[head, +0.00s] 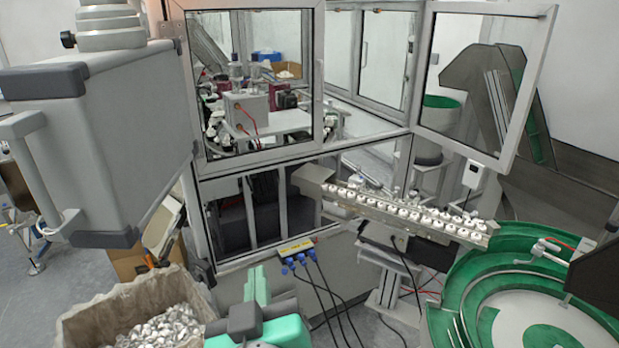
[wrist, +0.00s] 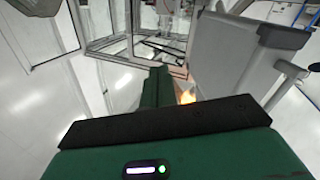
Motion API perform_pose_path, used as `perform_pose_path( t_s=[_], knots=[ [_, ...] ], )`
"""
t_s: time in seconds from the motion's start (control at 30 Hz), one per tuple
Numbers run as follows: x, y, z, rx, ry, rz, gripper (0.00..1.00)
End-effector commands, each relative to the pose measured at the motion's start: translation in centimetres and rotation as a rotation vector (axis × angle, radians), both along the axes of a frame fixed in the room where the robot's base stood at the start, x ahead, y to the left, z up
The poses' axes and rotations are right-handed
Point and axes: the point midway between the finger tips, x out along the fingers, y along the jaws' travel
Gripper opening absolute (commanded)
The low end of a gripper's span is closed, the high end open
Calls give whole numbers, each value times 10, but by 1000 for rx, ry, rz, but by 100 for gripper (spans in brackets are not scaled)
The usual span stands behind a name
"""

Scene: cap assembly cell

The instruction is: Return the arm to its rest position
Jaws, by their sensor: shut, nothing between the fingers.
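My gripper (wrist: 157,78) shows in the wrist view as green fingers beyond a black bar and a green body with a lit indicator. The fingers are together, with nothing seen between them. In the head view, green parts of my gripper (head: 257,287) rise at the bottom centre. It is in the air, right of the carton of caps and in front of the glazed cell, touching nothing that I can see.
A grey housing with a handle (head: 110,140) hangs at the left. An open carton (head: 80,322) of silver caps stands below it. A glazed cell with an open door (head: 490,75), a track of white caps (head: 400,215) and a green bowl feeder (head: 455,300) lie beyond and right.

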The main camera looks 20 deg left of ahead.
Motion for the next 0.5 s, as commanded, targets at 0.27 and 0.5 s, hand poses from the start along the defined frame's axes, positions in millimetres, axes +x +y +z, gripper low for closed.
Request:
perform_pose_path(
  t_s=[0.27,0.5],
  knots=[
    [-61,-174,177,376,-454,-364,0],
    [-80,-193,312,449,-524,-384,0]
  ],
)
